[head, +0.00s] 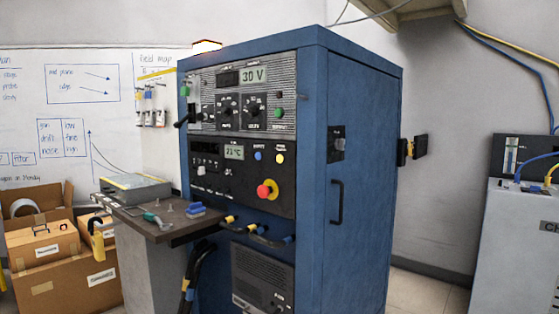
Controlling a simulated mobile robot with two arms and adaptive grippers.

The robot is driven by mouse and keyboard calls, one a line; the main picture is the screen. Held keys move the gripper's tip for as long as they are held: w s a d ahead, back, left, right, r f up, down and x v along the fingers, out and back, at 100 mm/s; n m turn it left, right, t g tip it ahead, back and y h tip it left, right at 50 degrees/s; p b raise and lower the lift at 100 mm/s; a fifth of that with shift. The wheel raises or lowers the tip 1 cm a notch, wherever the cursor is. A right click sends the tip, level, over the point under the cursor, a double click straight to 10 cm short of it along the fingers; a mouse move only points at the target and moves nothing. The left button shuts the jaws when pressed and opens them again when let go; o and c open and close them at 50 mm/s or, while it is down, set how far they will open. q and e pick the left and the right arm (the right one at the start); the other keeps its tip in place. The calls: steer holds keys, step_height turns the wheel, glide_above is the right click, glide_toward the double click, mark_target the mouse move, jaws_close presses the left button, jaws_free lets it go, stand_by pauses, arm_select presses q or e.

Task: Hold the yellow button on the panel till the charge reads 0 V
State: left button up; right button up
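The panel is on the front of a tall blue cabinet (350,190). A small round yellow button (280,159) sits on its middle black section (225,190), right of a blue button (257,155). The upper display (253,76) reads 30 V. A smaller display (234,152) below it appears to read 22 °C. Nothing touches the yellow button. Neither of my grippers is in view.
A red knob (264,191) on a yellow base is below the yellow button. A shelf (160,233) with small items juts out at the cabinet's left front. Cables hang below the panel. Cardboard boxes (60,275) stand at left.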

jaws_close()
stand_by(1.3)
